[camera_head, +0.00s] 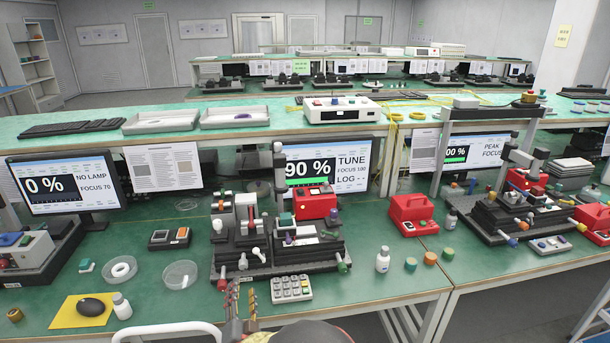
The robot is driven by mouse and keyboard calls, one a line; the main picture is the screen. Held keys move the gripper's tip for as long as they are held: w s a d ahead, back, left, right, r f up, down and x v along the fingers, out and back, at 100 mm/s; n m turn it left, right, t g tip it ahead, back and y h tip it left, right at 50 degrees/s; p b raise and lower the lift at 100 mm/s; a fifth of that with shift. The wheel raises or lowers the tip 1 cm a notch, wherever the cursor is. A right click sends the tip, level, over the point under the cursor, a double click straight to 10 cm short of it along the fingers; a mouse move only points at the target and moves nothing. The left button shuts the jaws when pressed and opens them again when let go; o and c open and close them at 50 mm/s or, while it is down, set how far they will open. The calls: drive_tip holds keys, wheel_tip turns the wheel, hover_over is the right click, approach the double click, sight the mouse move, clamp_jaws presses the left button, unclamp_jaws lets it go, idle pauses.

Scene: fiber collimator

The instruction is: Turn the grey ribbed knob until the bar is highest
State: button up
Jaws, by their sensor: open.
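The centre monitor (350,160) reads 90 %, TUNE and FOCUS 100, with a green bar (308,190) under the number, partly hidden by the bench device. In front of it stands the dark optical bench device (275,262), carrying a red box (314,204). Small pale grey knobs sit on its left and front, one at the left side (218,226) and one at the front (243,263); I cannot tell which is ribbed. My gripper (242,292) is at the bottom edge, open and empty, in front of the device and apart from it.
A keypad (291,289) lies close right of my gripper. A white bottle (383,260) and several small coloured caps stand to the right. Glass dishes (180,275), a white ring (120,269) and a yellow mat (67,313) with a black mouse lie left.

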sight(243, 268)
drive_tip(key=shift+d+r+p, duration=0.1)
drive_tip(key=shift+p, duration=0.2)
drive_tip(key=w+n+p, duration=0.1)
drive_tip(key=n+p, duration=0.1)
drive_tip(key=w+n+p, duration=0.1)
drive_tip(key=n+p, duration=0.1)
drive_tip(key=w+n+p, duration=0.2)
drive_tip(key=shift+a+f+n, duration=0.3)
drive_tip(key=shift+a+n, duration=0.1)
drive_tip(key=shift+w+a+r+n, duration=0.1)
drive_tip(key=shift+a+r+n, duration=0.05)
drive_tip(key=shift+n, duration=0.95)
drive_tip(key=b+x, duration=0.2)
drive_tip(key=x, duration=0.5)
drive_tip(key=shift+w, duration=0.35)
drive_tip(key=shift+a, duration=0.1)
drive_tip(key=shift+c, duration=0.4)
clamp_jaws()
